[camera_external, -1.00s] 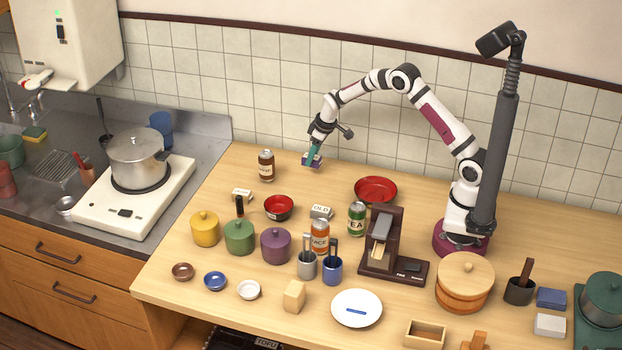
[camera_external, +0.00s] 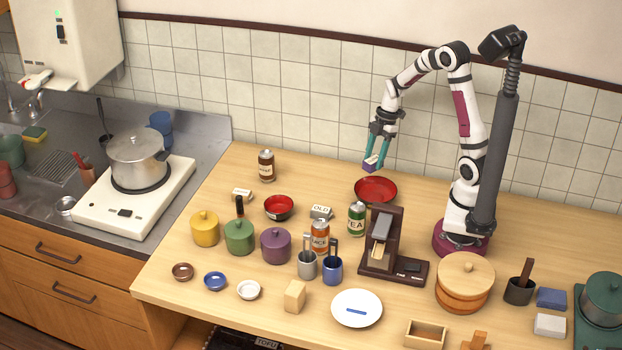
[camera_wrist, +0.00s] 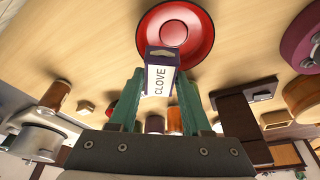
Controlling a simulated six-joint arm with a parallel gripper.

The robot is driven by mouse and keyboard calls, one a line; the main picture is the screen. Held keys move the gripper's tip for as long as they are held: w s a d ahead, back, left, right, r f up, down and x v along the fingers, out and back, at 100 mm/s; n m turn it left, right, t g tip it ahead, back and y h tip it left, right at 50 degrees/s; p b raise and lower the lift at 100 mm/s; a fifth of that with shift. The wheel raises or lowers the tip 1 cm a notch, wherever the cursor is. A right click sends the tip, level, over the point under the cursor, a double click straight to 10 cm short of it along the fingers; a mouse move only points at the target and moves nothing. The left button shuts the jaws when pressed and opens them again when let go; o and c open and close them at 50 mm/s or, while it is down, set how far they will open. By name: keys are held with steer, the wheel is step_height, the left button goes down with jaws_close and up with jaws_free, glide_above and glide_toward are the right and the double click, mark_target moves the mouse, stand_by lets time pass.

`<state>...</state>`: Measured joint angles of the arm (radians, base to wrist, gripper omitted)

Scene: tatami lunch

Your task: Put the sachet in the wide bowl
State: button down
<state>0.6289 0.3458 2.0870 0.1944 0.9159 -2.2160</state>
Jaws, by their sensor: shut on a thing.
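The sachet is a small purple and white packet (camera_wrist: 160,78) with the word CLOVE on it. My gripper (camera_external: 374,157) has its teal fingers shut on the sachet (camera_external: 371,165) and holds it in the air. The wide bowl (camera_external: 376,190) is red and shallow, with a dark outer edge, and sits on the table below the gripper. In the wrist view the sachet overlaps the near part of the wide bowl (camera_wrist: 190,22). The sachet is above the bowl's back-left rim in the external view. The bowl looks empty where it shows.
A smaller red bowl (camera_external: 279,207) stands to the left. A green TEA can (camera_external: 356,218) and a dark brown machine (camera_external: 384,250) stand just in front of the wide bowl. The table left of the wide bowl, toward the wall, is mostly clear.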

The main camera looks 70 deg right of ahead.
mark_target(374, 198)
steer(key=shift+n+g, duration=0.3)
steer(key=shift+n, duration=0.6)
steer(key=f, duration=0.3)
steer(key=s+a+f, duration=0.1)
steer(key=f, duration=0.6)
steer(key=shift+s+a, duration=0.25)
steer(key=shift+s, duration=0.15)
steer(key=shift+c, duration=1.8)
jaws_free()
steer(key=v, duration=1.2)
steer(key=s+a+r+m, duration=0.4)
steer(key=a+r+m, duration=0.3)
steer(key=a, duration=0.5)
steer(key=s+a+m+g+h, duration=0.1)
steer(key=s+a+m, duration=0.6)
steer(key=s+m, duration=0.3)
steer(key=shift+s+r+m, duration=0.4)
steer(key=shift+r+m, duration=0.05)
steer(key=shift+m, duration=0.65)
